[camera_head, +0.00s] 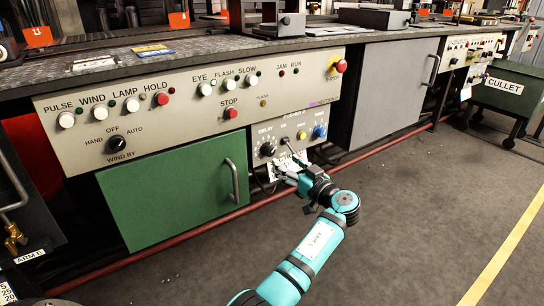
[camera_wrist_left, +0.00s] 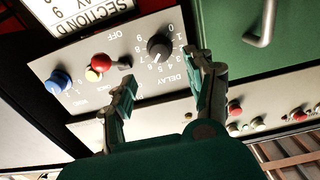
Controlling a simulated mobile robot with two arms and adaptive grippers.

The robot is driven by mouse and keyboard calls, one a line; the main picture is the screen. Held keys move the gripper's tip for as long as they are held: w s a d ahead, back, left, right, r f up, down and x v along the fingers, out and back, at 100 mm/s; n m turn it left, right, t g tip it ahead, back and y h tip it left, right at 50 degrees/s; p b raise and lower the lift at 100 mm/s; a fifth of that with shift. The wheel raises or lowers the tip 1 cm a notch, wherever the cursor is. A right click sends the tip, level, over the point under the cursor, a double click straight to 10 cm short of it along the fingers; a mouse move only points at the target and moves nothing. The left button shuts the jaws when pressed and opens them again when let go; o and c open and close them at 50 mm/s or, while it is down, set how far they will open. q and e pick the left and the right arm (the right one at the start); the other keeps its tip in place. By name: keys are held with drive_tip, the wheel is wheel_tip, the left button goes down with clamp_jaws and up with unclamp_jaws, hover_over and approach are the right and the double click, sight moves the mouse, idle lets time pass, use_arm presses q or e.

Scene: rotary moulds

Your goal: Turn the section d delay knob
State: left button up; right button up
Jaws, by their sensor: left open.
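The delay knob (camera_head: 267,148) is a small black dial on the light lower panel, marked DELAY. In the left wrist view the delay knob (camera_wrist_left: 160,48) appears upside down, with a ring of numbers around it and a sign reading SECTION D DELAY 9 (camera_wrist_left: 85,14) beside it. My left gripper (camera_head: 284,160) is in front of this panel, just below and right of the knob in the head view. In the left wrist view my left gripper (camera_wrist_left: 160,68) is open, its fingers apart on either side of the knob's line; contact with the knob does not show. My right gripper is not in view.
A blue knob (camera_head: 319,132) and a yellow button (camera_head: 301,134) are on the same panel. A red button (camera_wrist_left: 101,62) shows in the left wrist view. A green cabinet door (camera_head: 170,190) with a handle stands left. The floor in front is clear.

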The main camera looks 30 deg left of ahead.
sight(272, 152)
use_arm(q)
drive_tip(key=b+x, duration=0.1)
drive_tip(key=x, duration=0.7)
drive_tip(key=shift+w+a+b, duration=0.15)
drive_tip(key=shift+a+b, duration=0.15)
drive_tip(key=shift+b, duration=0.1)
clamp_jaws()
